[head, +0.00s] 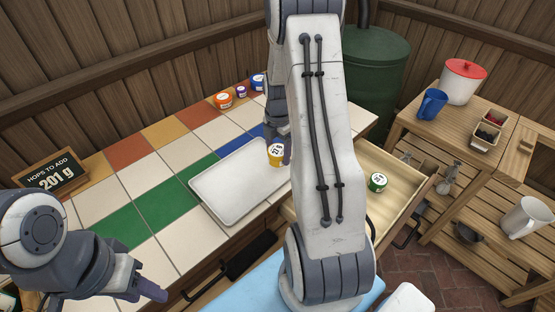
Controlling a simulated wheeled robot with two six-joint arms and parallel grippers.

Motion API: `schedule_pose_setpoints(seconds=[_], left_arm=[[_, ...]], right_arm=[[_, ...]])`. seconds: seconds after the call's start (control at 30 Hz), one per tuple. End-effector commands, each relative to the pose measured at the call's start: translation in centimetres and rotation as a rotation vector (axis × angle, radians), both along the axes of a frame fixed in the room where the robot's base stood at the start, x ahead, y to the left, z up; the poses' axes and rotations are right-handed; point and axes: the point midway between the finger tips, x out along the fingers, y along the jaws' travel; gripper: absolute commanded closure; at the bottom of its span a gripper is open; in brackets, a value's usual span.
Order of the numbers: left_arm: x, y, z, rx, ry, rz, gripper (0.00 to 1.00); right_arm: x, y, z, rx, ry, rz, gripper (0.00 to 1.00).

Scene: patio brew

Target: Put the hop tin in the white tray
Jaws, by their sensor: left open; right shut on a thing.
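The white tray (232,192) lies on the tiled counter, and the part of it that I can see is empty apart from the tin at its right end. A yellow tin (275,160) with a white lid label is at the tray's far right end. My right gripper (285,150) is shut on this tin, and my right arm partly hides the grip. I cannot tell whether the tin touches the tray. My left gripper (148,290) is open and empty at the lower left, in front of the counter.
Orange (223,101), purple (241,92) and blue (258,82) tins stand at the counter's back. A green tin (377,182) sits in the open drawer (402,190). A sign (52,174) reads "HOPS TO ADD 201 g". A wooden bench with a blue jug (432,104) stands right.

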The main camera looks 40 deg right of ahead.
Motion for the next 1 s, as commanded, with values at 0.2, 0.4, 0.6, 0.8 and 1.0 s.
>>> schedule_pose_setpoints(seconds=[0.2, 0.4, 0.6, 0.8, 1.0], left_arm=[[0.0, 0.0, 0.2, 0.000, 0.000, 0.000, 0.57], [0.0, 0.0, 0.3, 0.000, 0.000, 0.000, 0.57], [0.0, 0.0, 0.2, 0.000, 0.000, 0.000, 0.57], [0.0, 0.0, 0.1, 0.000, 0.000, 0.000, 0.57], [0.0, 0.0, 0.1, 0.000, 0.000, 0.000, 0.57]], right_arm=[[-0.1, 0.0, -2.8, 0.003, 0.004, -0.003, 0.77], [0.0, 0.0, -4.1, 0.000, 0.000, -0.003, 0.77], [0.0, 0.0, -4.1, 0.000, 0.000, -0.003, 0.77], [0.0, 0.0, -4.4, 0.000, 0.000, -0.003, 0.00], [0.0, 0.0, -4.4, 0.000, 0.000, -0.003, 0.00]])
